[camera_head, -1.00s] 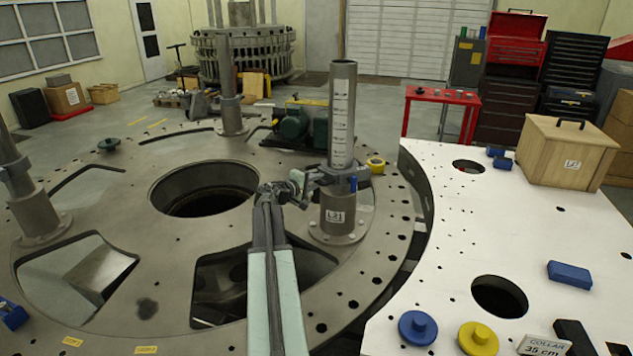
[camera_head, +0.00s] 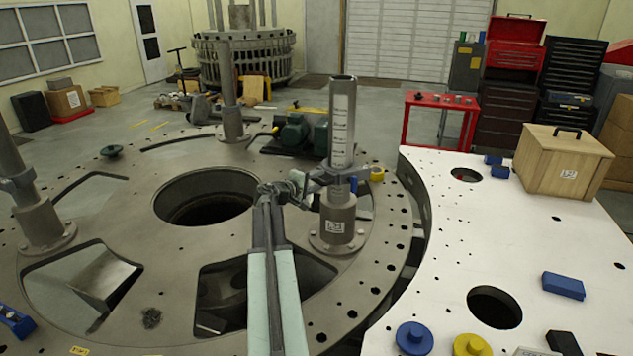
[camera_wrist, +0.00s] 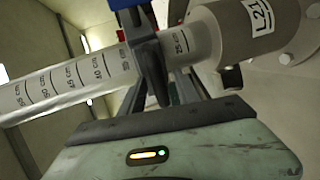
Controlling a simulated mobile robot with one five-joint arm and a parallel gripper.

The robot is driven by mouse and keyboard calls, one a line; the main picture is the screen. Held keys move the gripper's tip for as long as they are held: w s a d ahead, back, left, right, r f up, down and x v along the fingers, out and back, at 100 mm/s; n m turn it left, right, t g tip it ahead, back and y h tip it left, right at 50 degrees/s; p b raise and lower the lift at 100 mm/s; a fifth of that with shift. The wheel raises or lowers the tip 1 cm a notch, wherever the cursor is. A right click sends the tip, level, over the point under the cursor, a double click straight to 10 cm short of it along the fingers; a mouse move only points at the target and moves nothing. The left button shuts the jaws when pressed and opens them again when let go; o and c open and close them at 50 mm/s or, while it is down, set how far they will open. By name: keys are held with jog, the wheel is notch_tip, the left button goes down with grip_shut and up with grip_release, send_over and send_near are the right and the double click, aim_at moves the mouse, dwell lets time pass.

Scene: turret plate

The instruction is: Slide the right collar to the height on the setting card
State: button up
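The right collar (camera_head: 341,174) is a dark grey ring around the upright right post (camera_head: 343,118), which carries a printed centimetre scale. The collar sits on the scale's lower part, a little above the thick base sleeve (camera_head: 338,212) labelled L21. My gripper (camera_head: 318,179) reaches it from the left and appears closed on it. In the wrist view the collar (camera_wrist: 149,62) crosses the tilted-looking post between the sleeve and the higher marks; the mark under it is hidden. The setting card (camera_head: 540,352) is cut off at the bottom edge, its figure out of view.
The left post (camera_head: 40,222) and back post (camera_head: 231,100) stand on the round plate (camera_head: 170,262), which has large openings. A white table (camera_head: 440,260) at right holds a wooden box (camera_head: 563,165), blue block (camera_head: 563,286) and blue and yellow knobs. A green motor (camera_head: 297,132) stands behind.

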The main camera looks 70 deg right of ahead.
jog(key=shift+a, duration=0.1)
jog(key=p+v, duration=0.1)
jog(key=v, duration=0.6)
jog(key=shift+a+p, duration=0.3)
jog(key=shift+p, duration=0.05)
jog(key=shift+w+r, duration=0.1)
